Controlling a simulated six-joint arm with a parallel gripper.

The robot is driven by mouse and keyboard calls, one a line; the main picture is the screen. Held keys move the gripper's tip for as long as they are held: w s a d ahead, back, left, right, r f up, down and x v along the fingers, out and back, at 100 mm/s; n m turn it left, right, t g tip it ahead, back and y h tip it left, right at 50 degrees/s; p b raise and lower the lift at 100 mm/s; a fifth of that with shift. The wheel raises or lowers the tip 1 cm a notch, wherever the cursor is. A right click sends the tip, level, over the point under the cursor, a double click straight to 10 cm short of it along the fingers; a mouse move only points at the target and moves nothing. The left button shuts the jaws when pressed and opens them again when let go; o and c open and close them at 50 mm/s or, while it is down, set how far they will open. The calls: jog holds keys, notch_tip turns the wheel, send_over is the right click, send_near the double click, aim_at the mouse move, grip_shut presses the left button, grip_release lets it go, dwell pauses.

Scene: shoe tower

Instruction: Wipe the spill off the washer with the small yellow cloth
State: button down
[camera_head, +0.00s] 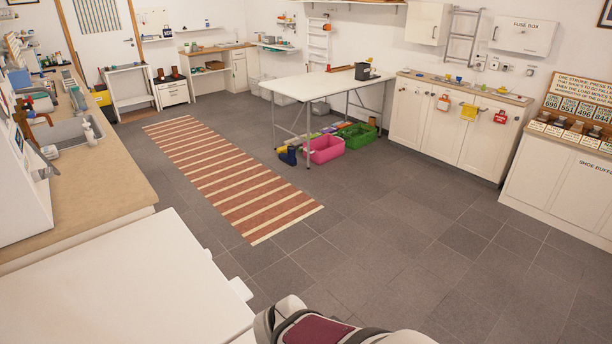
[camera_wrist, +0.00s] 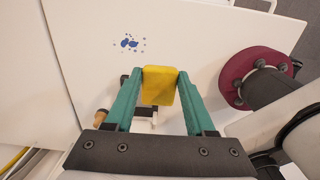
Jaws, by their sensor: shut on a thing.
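The small yellow cloth (camera_wrist: 159,84) is in the wrist view, held between the two green fingers of my gripper (camera_wrist: 160,92). My gripper is shut on it. A blue spill (camera_wrist: 130,42) of a few blots and small drops lies on a flat white top (camera_wrist: 205,35), which looks like the washer's. The spill is beyond the cloth and a little left of it in the picture, with bare white surface between them. I cannot tell how high the cloth is above the top. My gripper, cloth and spill do not show in the head view.
In the head view a white flat top (camera_head: 120,290) fills the lower left, beside a long wooden counter (camera_head: 90,195) with a sink. A striped rug (camera_head: 225,175) lies on the grey floor. A white table (camera_head: 325,84) stands beyond, with pink and green bins under it.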

jog(key=c, duration=0.8)
grip_release()
jog(key=c, duration=0.6)
jog(key=w+f, duration=0.2)
jog(key=w+a+f, duration=0.1)
jog(key=w+f, duration=0.1)
jog(key=w, duration=0.1)
jog(key=w+a+f, duration=0.1)
jog(key=w+f, duration=0.2)
jog(key=shift+w+a, duration=0.1)
jog(key=shift+a, duration=0.1)
jog(key=shift+c, duration=0.2)
jog(key=shift+f, duration=3.7)
jog(key=shift+s+a+r, duration=0.1)
jog(key=shift+s+a, duration=0.55)
jog(key=shift+s+a+r, duration=0.4)
jog(key=shift+s+a, duration=0.35)
jog(key=shift+s, duration=0.05)
jog(key=shift+w+d+r, duration=0.15)
jog(key=shift+w+d, duration=1.15)
jog(key=shift+d, duration=0.3)
jog(key=shift+s, duration=0.35)
jog(key=shift+s+a, duration=1)
jog(key=shift+a, duration=0.05)
jog(key=shift+w+d, duration=1.05)
jog(key=shift+d, duration=0.05)
jog(key=shift+w+r, duration=0.15)
jog(key=shift+r, duration=0.1)
notch_tip(320, 180, up, 6)
